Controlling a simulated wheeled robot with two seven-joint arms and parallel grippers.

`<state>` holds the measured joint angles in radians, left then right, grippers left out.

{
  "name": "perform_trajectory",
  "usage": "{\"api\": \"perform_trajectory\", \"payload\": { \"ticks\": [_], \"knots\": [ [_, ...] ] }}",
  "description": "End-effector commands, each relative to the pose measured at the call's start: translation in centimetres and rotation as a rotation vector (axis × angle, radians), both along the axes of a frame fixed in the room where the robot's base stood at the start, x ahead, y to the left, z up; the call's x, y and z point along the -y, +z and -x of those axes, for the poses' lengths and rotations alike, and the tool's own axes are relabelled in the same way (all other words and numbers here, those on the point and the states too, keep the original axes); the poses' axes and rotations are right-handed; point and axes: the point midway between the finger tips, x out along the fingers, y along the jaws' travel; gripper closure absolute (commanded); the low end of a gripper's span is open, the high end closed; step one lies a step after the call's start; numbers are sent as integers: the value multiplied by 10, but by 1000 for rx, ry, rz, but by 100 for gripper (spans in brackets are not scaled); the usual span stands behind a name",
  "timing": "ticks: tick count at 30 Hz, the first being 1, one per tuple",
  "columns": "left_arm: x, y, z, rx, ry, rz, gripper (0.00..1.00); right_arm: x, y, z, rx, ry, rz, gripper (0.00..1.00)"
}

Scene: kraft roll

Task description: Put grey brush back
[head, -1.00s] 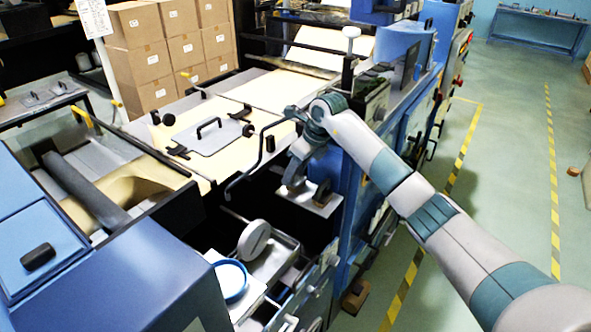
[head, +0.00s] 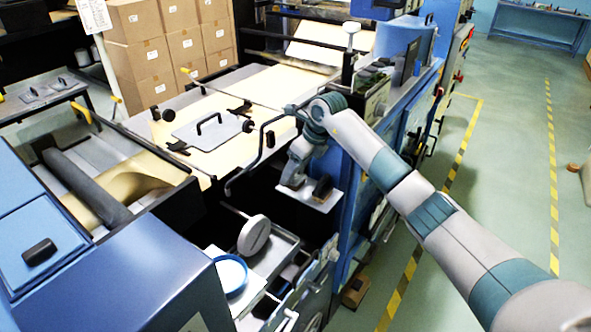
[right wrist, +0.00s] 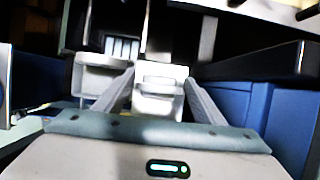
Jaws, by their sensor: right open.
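My right gripper (head: 292,180) points down at a small light shelf plate (head: 318,204) on the side of the blue machine. In the right wrist view its two fingers (right wrist: 160,100) are apart, with a pale grey block-like thing (right wrist: 158,88) between them. This may be the grey brush; I cannot tell whether the fingers touch it. In the head view the gripper hides most of what lies under it. A dark brush-like block (head: 322,187) stands on the plate just right of the gripper. My left gripper is not in view.
A black bent bar (head: 250,165) runs close left of the gripper. A grey round disc (head: 254,235) and a blue round dish (head: 230,274) are in front, lower left. A grey plate with a handle (head: 208,132) lies on the paper web. The floor at right is clear.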

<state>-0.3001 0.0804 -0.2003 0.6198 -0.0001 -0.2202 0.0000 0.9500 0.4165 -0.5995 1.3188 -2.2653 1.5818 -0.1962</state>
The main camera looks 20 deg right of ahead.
Motion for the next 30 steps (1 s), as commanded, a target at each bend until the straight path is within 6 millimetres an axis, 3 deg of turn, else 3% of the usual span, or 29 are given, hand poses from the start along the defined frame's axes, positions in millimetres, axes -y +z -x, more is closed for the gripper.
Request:
{"api": "perform_trajectory", "payload": {
  "ticks": [2, 8, 22, 30],
  "knots": [
    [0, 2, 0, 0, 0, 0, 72, 0, 3, 0, 0, 0, 0, 37],
    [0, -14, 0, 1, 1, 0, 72, 7, 20, 6, 5, 0, 2, 37],
    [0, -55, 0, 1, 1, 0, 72, 26, 93, 30, 4, -1, 0, 37],
    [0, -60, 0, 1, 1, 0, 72, 29, 112, 36, 0, 0, -1, 37]
  ]
}}
